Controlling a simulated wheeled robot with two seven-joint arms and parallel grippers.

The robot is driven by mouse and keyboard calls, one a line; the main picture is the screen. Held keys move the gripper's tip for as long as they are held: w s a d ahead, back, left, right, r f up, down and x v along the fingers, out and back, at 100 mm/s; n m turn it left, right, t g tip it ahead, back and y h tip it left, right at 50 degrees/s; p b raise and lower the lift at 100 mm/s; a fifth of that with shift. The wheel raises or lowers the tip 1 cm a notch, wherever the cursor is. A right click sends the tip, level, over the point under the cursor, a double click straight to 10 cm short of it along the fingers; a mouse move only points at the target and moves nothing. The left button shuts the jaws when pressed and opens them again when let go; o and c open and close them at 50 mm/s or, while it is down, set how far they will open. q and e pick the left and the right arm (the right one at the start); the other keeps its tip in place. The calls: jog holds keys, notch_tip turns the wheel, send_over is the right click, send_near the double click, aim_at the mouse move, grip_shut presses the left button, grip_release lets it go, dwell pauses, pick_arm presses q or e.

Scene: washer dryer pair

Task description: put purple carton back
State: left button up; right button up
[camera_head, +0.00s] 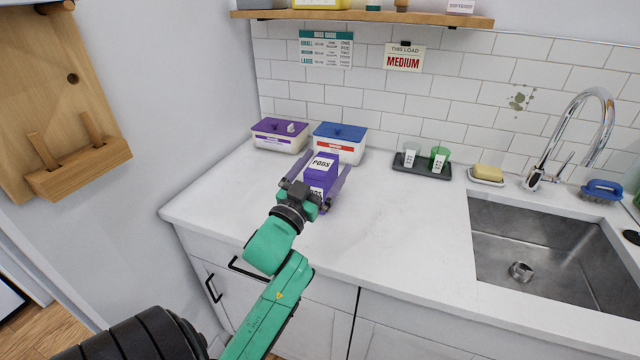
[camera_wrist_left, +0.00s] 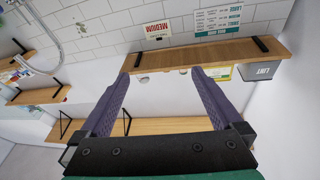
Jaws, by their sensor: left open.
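The purple carton (camera_head: 322,163) stands upright on the white counter, with the word PODS on it. My left gripper (camera_head: 325,168) reaches toward it, with its two purple fingers open and apart on either side of the carton in the head view. I cannot tell whether either finger touches it. The gripper body hides the carton's lower front. In the left wrist view the open fingers (camera_wrist_left: 158,88) show, but the carton does not; that view is upside down and faces the wall and shelves. My right gripper is not in view.
A purple-lidded tub (camera_head: 280,136) and a blue-lidded tub (camera_head: 340,143) stand behind the carton. A dark tray (camera_head: 422,165) with two small cups is to the right, then a soap dish (camera_head: 487,175) and the sink (camera_head: 550,250). A wooden shelf (camera_head: 365,16) hangs above. The counter's front is clear.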

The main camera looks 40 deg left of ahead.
pick_arm(q)
jog(key=s+a+f+n+g+y, duration=0.2)
jog(key=s+a+f+n+g, duration=0.15)
jog(key=f, duration=0.35)
jog(key=p, duration=0.2)
send_near(322, 163)
jog(key=x, duration=0.4)
jog(key=shift+w+a+f, duration=0.3)
jog(key=shift+a+f, duration=0.05)
jog(key=w, duration=0.1)
jog(key=w+p, duration=0.1)
jog(key=w+r+p, duration=0.1)
jog(key=shift+w+a, duration=0.2)
jog(key=shift+a, duration=0.15)
jog(key=shift+w+a+f, duration=0.15)
jog(key=shift+w+f, duration=0.05)
jog(key=shift+w, duration=0.35)
jog(key=shift+w+a+f, duration=0.2)
jog(key=shift+w, duration=0.3)
jog(key=shift+s+r, duration=0.1)
jog(key=shift+s, duration=0.05)
jog(key=c, duration=0.9)
grip_shut()
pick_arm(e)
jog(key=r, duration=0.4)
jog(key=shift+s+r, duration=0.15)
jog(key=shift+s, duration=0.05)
